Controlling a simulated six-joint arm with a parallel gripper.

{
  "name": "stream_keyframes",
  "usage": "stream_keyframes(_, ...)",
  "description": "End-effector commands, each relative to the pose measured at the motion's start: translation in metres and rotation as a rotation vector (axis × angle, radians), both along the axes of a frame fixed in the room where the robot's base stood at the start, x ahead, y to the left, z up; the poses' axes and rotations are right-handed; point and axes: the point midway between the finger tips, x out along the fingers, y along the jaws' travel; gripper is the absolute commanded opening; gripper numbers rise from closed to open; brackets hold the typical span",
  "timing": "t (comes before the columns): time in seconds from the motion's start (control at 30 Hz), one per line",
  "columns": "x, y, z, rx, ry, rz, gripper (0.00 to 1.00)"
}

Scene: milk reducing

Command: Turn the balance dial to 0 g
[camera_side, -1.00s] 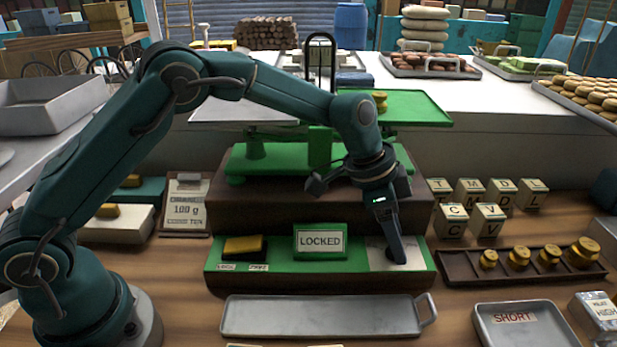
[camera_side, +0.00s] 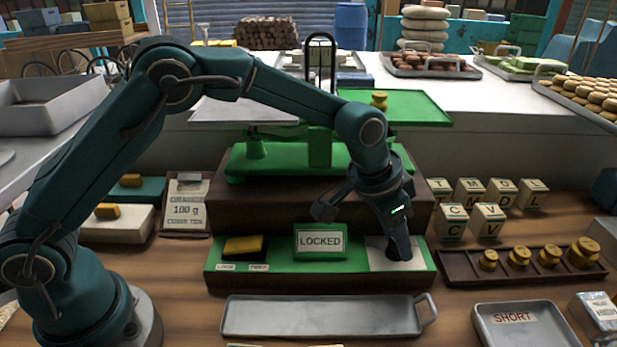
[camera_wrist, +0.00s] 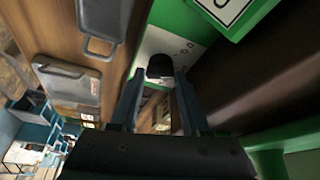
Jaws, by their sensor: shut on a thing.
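The balance dial is a dark round knob (camera_wrist: 160,66) on a white plate (camera_side: 378,258) with small marks, at the right end of the green panel (camera_side: 282,268). My gripper (camera_side: 399,252) reaches down onto that plate and hides the knob in the side view. In the wrist view my gripper (camera_wrist: 160,82) has a finger on each side of the knob and is shut on it. The dial's pointer and its reading cannot be made out. The green balance (camera_side: 295,158) stands behind, with a brass weight (camera_side: 379,101) on its right pan (camera_side: 415,108).
A LOCKED sign (camera_side: 320,241) and a yellow-topped block (camera_side: 243,246) sit on the panel left of my gripper. A rack of brass weights (camera_side: 520,265) and lettered cubes (camera_side: 453,221) are on the right. An empty metal tray (camera_side: 320,316) lies in front.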

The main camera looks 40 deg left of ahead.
Motion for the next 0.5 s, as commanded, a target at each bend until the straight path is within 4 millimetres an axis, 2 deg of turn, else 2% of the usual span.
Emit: stream_keyframes(0.5, -0.0011, -0.0035, -0.0003, 0.003, 0.001, 0.47, 0.0)
